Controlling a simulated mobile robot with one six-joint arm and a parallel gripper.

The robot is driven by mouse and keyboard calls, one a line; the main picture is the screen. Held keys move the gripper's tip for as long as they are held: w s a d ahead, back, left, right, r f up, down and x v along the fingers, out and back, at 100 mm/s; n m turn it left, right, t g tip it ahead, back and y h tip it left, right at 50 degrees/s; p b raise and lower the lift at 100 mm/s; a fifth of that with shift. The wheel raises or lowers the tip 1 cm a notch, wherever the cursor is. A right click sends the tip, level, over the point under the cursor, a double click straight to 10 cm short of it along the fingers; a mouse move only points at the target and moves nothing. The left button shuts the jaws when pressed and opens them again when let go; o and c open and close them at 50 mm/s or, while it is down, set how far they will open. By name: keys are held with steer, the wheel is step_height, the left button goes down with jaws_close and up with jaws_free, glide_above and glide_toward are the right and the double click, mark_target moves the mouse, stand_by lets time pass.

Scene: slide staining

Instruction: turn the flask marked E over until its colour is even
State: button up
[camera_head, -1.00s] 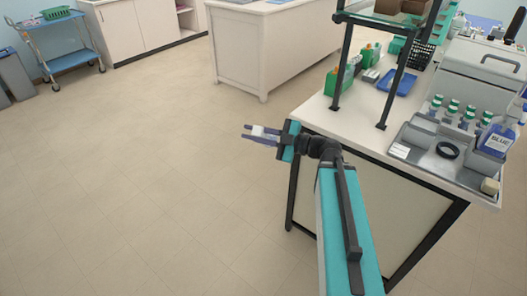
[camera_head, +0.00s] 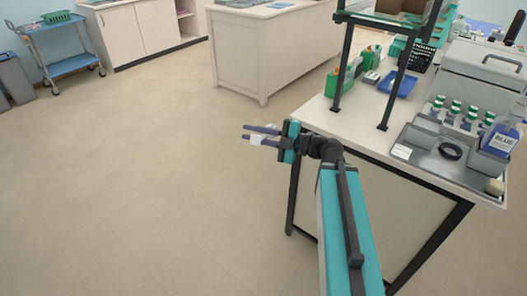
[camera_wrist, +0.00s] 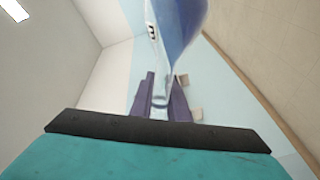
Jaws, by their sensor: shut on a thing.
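My gripper (camera_head: 262,135) is held out over open floor, left of the workbench, with its purple fingers pointing left. In the wrist view my gripper (camera_wrist: 160,103) is shut on the narrow neck of a flask (camera_wrist: 182,22). The flask's body widens toward the top edge of that view and is cut off there. Its colour is uneven: deep blue on the right, pale and clear on the left. In the head view only a small pale part shows between the fingers.
The workbench (camera_head: 350,140) on the right carries a grey tray (camera_head: 440,165) with several green-capped bottles, a dark ring (camera_head: 451,150) and a bottle marked BLUE (camera_head: 503,137). A dark-framed shelf (camera_head: 398,88) stands on it. The floor around my gripper is clear.

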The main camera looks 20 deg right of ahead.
steer(key=shift+n, duration=0.3)
steer(key=shift+n, duration=1.9)
steer(key=shift+n, duration=2.1)
steer(key=shift+n, duration=2.1)
steer(key=shift+r, duration=0.1)
